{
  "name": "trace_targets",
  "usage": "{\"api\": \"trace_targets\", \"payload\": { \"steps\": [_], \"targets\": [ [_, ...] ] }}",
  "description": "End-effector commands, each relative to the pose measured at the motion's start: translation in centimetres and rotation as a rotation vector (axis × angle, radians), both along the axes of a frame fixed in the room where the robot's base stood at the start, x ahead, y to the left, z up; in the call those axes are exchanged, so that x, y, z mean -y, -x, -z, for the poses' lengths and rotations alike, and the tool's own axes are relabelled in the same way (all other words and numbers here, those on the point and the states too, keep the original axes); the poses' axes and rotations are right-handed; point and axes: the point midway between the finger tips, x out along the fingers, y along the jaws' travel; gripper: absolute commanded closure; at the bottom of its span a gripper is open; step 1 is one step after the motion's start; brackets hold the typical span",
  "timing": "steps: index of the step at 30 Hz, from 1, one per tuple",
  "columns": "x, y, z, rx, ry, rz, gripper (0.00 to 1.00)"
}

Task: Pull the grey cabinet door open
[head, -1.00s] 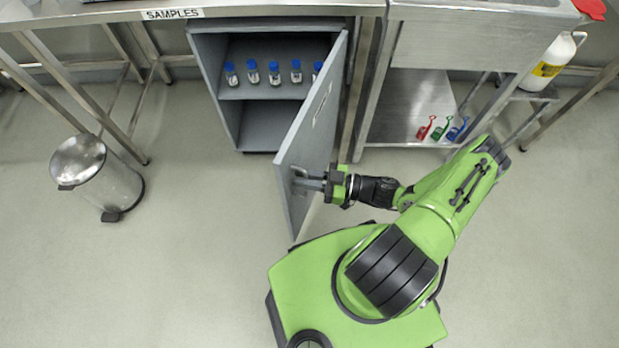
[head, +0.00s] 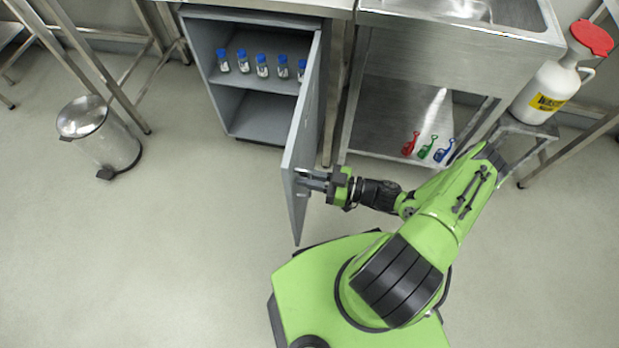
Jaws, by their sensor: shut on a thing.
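The grey cabinet door (head: 304,125) stands wide open, swung out toward me on its right-hand side. The grey cabinet (head: 262,112) is under the bench, with its inside in plain view. Several small bottles with blue caps (head: 262,66) stand in a row on its upper shelf; the lower space looks empty. My gripper (head: 312,181) is on the right side of the door, near its free edge, shut on the door handle (head: 303,180). The fingers hide most of the handle.
A steel pedal bin (head: 100,138) stands on the floor at left. A steel sink unit (head: 450,40) is at right, with red, green and blue tagged items (head: 427,148) on its lower shelf. A white waste container (head: 548,92) with a red funnel stands far right. The floor left of the door is clear.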

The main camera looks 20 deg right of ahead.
Motion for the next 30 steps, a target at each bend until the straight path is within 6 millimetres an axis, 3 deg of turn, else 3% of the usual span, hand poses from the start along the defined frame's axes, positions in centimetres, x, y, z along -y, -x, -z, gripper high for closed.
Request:
{"api": "trace_targets", "payload": {
  "steps": [12, 13, 15, 30],
  "targets": [
    [-0.01, 0.02, 0.09, -0.004, 0.001, -0.001, 1.00],
    [0.00, 0.02, 0.09, -0.004, 0.001, -0.001, 0.81],
    [0.00, 0.02, 0.09, -0.003, 0.002, -0.001, 0.71],
    [0.65, 0.23, 0.00, 0.000, 0.002, 0.004, 0.71]
  ]
}}
